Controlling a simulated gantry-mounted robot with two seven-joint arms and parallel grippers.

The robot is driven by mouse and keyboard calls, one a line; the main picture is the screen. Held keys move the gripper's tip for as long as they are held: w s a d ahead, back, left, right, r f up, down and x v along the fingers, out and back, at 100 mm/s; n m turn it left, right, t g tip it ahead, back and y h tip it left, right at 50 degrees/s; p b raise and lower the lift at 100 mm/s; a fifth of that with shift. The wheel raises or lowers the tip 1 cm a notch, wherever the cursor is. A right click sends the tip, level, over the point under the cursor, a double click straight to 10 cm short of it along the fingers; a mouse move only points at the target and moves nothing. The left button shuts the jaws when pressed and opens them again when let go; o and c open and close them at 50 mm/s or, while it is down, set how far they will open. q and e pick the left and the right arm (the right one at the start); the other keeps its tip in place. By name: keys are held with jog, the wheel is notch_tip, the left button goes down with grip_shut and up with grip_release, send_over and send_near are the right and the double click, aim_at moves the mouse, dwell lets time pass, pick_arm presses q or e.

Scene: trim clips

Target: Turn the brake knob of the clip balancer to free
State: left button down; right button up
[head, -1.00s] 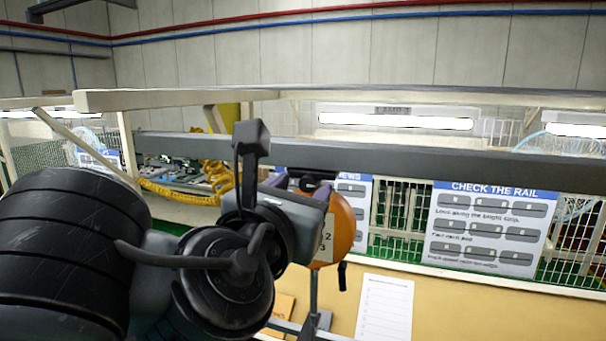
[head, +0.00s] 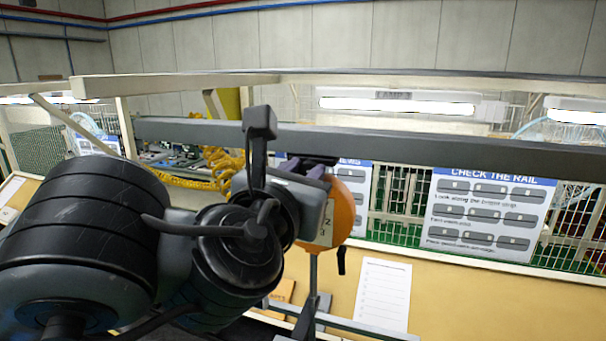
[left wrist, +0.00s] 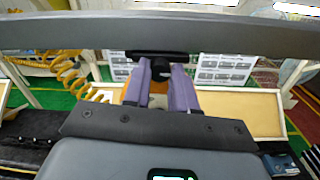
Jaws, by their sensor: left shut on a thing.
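The clip balancer (head: 345,212) is a round orange body with a pale label, hanging under a grey overhead rail in the head view. My left arm covers its left side. My left gripper (head: 308,168) is at its upper left, with purple fingers. In the left wrist view the fingers (left wrist: 161,80) are closed around a small dark knob (left wrist: 160,66), just below the rail. The knob's marking cannot be read, and its turn position cannot be told. Orange of the balancer shows behind the fingers. My right gripper is not in view.
The grey rail (head: 430,150) runs across just above the gripper. A tan bench (head: 450,300) with a white sheet (head: 383,293) lies below. Instruction boards (head: 486,215) hang on the mesh behind. A coiled yellow hose (head: 215,170) is at left.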

pick_arm(q)
jog(key=shift+f+n+b, duration=0.15)
jog(key=shift+n+b, duration=0.45)
jog(key=shift+b, duration=0.35)
jog(key=n+b, duration=0.6)
jog(key=shift+n+b, duration=0.4)
jog(key=n+b, duration=0.4)
jog(key=n, duration=0.1)
jog(key=n+b, duration=0.3)
jog(key=n, duration=0.1)
jog(key=shift+h, duration=0.3)
jog(key=shift+r+n, duration=0.25)
jog(key=shift+n, duration=0.15)
jog(key=c, duration=0.9)
grip_release()
